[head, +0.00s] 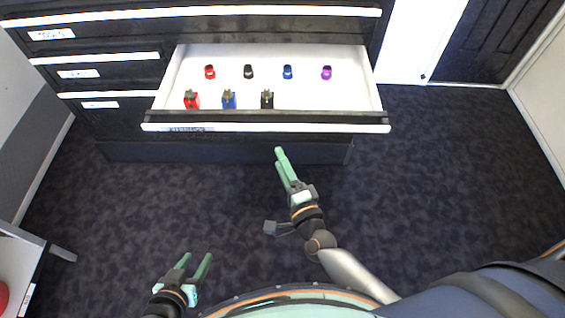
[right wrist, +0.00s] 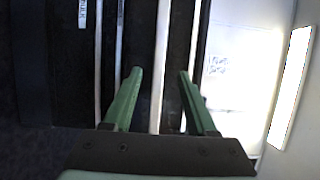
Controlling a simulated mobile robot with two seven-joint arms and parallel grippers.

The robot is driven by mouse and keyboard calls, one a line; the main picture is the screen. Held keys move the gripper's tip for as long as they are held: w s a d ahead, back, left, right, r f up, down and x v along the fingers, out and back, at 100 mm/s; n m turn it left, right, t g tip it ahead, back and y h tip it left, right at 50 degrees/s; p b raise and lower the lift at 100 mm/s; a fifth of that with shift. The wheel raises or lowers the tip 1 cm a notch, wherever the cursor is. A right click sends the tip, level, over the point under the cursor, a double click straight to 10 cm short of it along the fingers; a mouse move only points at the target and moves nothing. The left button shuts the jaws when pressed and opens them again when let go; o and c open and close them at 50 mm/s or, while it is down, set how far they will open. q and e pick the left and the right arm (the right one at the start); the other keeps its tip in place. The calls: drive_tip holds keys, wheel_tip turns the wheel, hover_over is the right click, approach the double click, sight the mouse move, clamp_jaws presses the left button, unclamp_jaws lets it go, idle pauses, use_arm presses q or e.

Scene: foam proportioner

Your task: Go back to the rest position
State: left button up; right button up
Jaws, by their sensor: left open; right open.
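My left gripper (head: 194,267) is open and empty, low in the head view above the dark carpet. My right gripper (head: 281,160) is in front of the open drawer, apart from its front edge and empty. In the right wrist view its two green fingers (right wrist: 158,90) stand apart with nothing between them. The open white drawer (head: 330,93) holds a back row of small red, black, blue and purple items and a front row of red, blue and black items.
The dark cabinet (head: 110,72) has other drawers that look closed. A white door or panel (head: 418,40) stands right of it. The carpet (head: 440,190) is clear on the right. A white surface with a red object (head: 3,297) is at the lower left edge.

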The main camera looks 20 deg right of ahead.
drive_tip(key=s+d+f+n+g+y, duration=0.1)
drive_tip(key=s+f+n+g, duration=0.3)
drive_tip(key=s+n, duration=0.4)
drive_tip(key=s+d+f+n+g, duration=0.1)
drive_tip(key=s+f+n+g, duration=0.3)
drive_tip(key=s+n, duration=0.5)
use_arm(q)
drive_tip(key=s+a+r+p, duration=0.1)
drive_tip(key=a+r+p, duration=0.2)
drive_tip(key=r+p, duration=0.7)
drive_tip(key=p, duration=0.4)
drive_tip(key=shift+s+a+r+n+y, duration=0.2)
drive_tip(key=shift+s+r+n+y, duration=0.1)
drive_tip(key=shift+r+n+y, duration=0.1)
use_arm(e)
drive_tip(key=d+r+n, duration=0.1)
drive_tip(key=d+r, duration=0.3)
drive_tip(key=r, duration=0.6)
drive_tip(key=shift+r+n+h, duration=0.3)
drive_tip(key=shift+h, duration=0.1)
drive_tip(key=shift+w, duration=0.1)
use_arm(q)
drive_tip(key=shift+w+d, duration=0.1)
use_arm(e)
drive_tip(key=shift+g, duration=0.3)
